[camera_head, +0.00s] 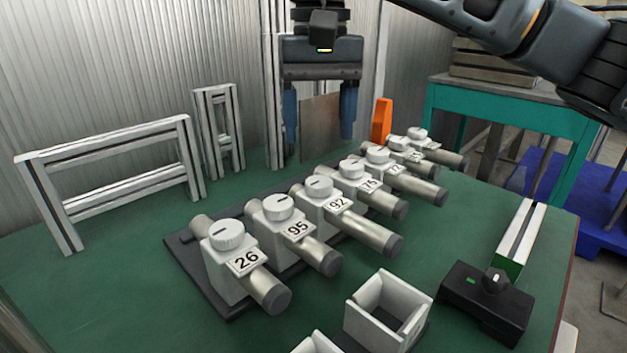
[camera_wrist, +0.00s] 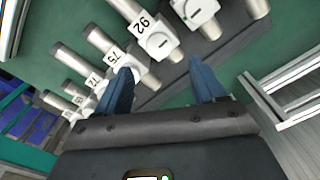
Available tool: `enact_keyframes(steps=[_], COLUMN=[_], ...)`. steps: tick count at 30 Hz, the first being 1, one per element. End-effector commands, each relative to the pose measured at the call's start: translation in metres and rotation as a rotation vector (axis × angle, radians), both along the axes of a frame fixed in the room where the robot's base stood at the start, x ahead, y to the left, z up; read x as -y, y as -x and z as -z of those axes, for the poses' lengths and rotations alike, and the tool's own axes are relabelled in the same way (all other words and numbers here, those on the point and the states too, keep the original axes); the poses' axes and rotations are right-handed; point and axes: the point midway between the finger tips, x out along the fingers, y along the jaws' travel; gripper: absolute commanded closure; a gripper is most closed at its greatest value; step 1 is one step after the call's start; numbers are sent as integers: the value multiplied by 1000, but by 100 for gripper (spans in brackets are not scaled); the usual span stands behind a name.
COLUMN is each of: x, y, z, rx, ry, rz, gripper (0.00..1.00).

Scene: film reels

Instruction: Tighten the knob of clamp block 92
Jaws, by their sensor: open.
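Clamp block 92 (camera_head: 323,215) is a white block with a round white knob (camera_head: 318,184) on top and a metal rod through it. It stands third from the near end of a row of similar blocks on a dark base. In the wrist view, the label of clamp block 92 (camera_wrist: 144,24) and its knob (camera_wrist: 162,45) show just beyond the fingertips. A dark slot mark shows on the knob. My gripper (camera_head: 319,128) points down, open and empty, above the row and apart from the knob. Its blue fingers also show in the wrist view (camera_wrist: 162,72).
Block 95 (camera_head: 282,238) and block 75 (camera_head: 352,187) stand close on either side. Block 26 (camera_head: 229,275) is nearest. An orange piece (camera_head: 381,121) stands behind the far blocks. Metal frames (camera_head: 115,150) stand at left; a white square holder (camera_head: 363,325) and black box (camera_head: 480,303) are in front.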

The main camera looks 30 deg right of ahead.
Motion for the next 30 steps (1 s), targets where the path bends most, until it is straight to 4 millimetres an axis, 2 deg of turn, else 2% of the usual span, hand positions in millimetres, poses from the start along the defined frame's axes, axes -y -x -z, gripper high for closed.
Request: enact_keyframes(steps=[5, 12, 16, 21, 29, 30], x=[2, 1, 1, 1, 1, 1], y=[0, 0, 0, 0, 0, 0], z=[16, 53, 68, 77, 77, 77], rx=[-1, -2, 0, 0, 0, 0], ry=[9, 6, 5, 6, 6, 6], rz=[-1, -1, -1, -1, -1, -1], gripper=[31, 31, 31, 31, 31, 34])
